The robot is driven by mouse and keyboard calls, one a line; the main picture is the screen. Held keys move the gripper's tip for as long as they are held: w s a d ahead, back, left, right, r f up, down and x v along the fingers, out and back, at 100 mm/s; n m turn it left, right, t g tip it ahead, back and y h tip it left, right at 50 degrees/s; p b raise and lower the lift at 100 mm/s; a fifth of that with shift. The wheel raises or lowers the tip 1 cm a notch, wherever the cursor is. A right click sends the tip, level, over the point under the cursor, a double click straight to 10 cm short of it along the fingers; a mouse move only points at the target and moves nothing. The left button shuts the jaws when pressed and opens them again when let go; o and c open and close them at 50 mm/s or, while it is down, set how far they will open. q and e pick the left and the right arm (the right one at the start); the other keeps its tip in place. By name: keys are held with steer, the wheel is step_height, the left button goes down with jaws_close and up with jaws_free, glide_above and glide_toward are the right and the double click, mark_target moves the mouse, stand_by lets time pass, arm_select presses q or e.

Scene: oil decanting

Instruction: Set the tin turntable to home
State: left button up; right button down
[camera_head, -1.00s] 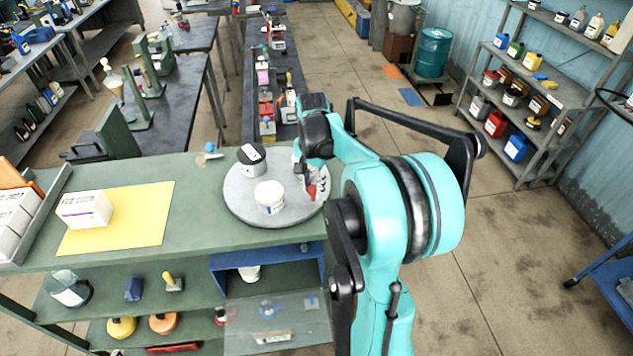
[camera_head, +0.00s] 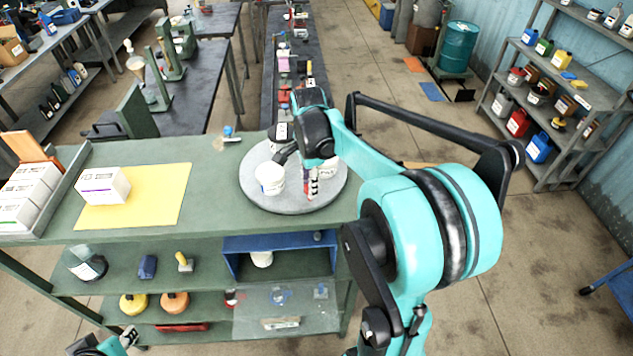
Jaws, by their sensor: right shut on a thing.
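The tin turntable (camera_head: 290,207) is a round grey disc on the green bench, near its right end. A white tub (camera_head: 270,179) stands on its left part. Red and white items (camera_head: 312,186) stand right of the tub. My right gripper (camera_head: 287,153) is low over the disc, between the tub and the tin. It is shut; its hold at the turntable is mostly hidden. My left gripper (camera_head: 129,336) just shows at the bottom left, its jaws unclear.
A yellow sheet (camera_head: 150,207) with a white box (camera_head: 104,187) lies left on the bench (camera_head: 215,195). A small blue-topped item (camera_head: 228,133) lies near the back edge. Shelves below hold several items. Bench between sheet and turntable is clear.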

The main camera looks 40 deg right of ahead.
steer(key=shift+w+a+m+b, duration=0.1)
steer(key=shift+w+a+m, duration=0.15)
steer(key=shift+a+m, duration=0.35)
steer(key=shift+w+a+m+b, duration=0.1)
steer(key=shift+w+a+m, duration=0.2)
steer(key=shift+a+m, duration=0.3)
steer(key=shift+w+a+m+b, duration=0.1)
steer(key=shift+w+a+m, duration=0.15)
steer(key=shift+a+m, duration=0.35)
steer(key=shift+a, duration=0.15)
steer(key=c, duration=1.2)
jaws_free()
step_height(320, 180, up, 12)
steer(key=shift+r, duration=0.1)
